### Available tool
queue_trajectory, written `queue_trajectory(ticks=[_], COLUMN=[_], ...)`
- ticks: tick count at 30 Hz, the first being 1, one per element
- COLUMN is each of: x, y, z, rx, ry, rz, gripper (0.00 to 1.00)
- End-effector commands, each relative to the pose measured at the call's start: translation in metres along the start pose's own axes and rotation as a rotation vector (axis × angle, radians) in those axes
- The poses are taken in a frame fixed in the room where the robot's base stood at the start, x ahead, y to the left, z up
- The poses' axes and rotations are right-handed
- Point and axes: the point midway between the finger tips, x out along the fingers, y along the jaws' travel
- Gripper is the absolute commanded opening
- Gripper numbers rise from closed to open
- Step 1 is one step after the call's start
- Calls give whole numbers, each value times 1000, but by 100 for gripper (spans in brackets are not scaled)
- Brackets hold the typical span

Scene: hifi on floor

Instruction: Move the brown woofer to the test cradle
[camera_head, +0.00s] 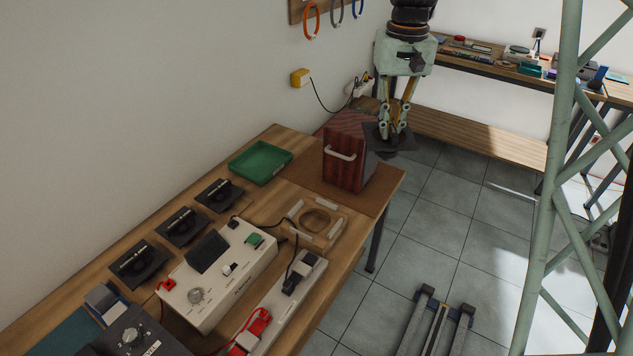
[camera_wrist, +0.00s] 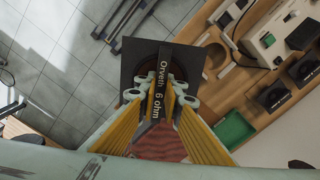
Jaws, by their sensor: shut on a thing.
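The woofer (camera_head: 391,143) is held under my gripper (camera_head: 394,132), beside the right side of a red-brown cabinet (camera_head: 343,158) and above the floor. In the wrist view the woofer (camera_wrist: 134,58) is a dark square plate with a dark brown round part. A label reading "Orveth 6 ohm" lies between the fingers of my gripper (camera_wrist: 160,88), which is shut on it. The wooden cradle (camera_head: 334,238) with a round opening and pale blocks lies on the bench, nearer than the cabinet. Its opening looks empty.
A green tray (camera_head: 260,163) sits behind the cradle. Several black square parts (camera_head: 181,227) line the wall side. A white tester (camera_head: 217,276) and a power strip (camera_head: 279,305) with cables lie nearer. Open floor (camera_head: 437,230) is to the right.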

Motion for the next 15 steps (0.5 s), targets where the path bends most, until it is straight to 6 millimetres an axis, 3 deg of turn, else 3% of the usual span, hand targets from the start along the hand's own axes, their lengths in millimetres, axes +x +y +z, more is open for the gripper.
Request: queue_trajectory(ticks=[15], x=[3], y=[-5], z=[-1], rx=[12], ry=[0], rz=[0], gripper=[0])
